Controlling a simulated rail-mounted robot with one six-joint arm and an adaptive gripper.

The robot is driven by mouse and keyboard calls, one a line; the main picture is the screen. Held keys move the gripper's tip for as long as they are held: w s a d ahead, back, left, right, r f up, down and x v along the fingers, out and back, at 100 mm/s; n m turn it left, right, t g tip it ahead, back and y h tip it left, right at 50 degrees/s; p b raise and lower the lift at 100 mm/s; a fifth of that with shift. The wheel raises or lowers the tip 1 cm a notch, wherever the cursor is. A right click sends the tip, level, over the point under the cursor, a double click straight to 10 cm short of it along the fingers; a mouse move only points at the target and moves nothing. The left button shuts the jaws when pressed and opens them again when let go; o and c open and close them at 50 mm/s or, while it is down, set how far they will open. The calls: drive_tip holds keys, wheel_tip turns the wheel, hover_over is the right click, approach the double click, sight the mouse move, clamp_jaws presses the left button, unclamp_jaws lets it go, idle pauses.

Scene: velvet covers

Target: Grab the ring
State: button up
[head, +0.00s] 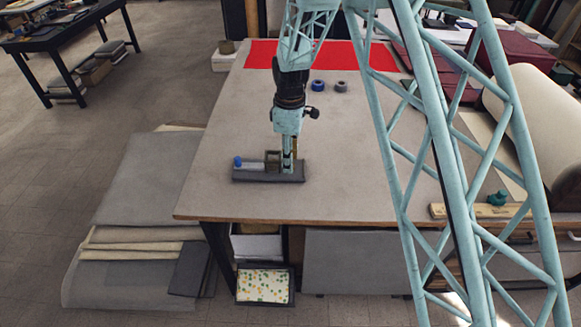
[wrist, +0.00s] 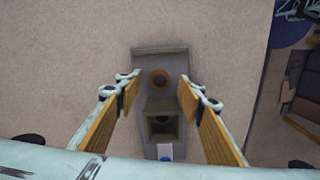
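In the wrist view a small brown ring (wrist: 159,72) sits near the far end of a narrow grey base (wrist: 160,54). A square olive block (wrist: 162,123) with a hollow top and a small blue-and-white piece (wrist: 165,151) stand in line with it. My gripper (wrist: 160,82) is open, its two wood-coloured fingers apart on either side of the ring, with nothing visibly between them touching. In the head view my gripper (head: 288,166) points down at the right end of the dark grey base (head: 268,178); the ring is hidden there.
The base lies near the front edge of a large grey table (head: 340,195). A blue roll (head: 318,85) and a grey roll (head: 341,86) lie farther back, before a red cloth (head: 262,53). The table around the base is mostly clear.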

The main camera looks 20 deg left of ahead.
drive_tip(key=shift+f, duration=0.6)
drive_tip(key=c, duration=0.8)
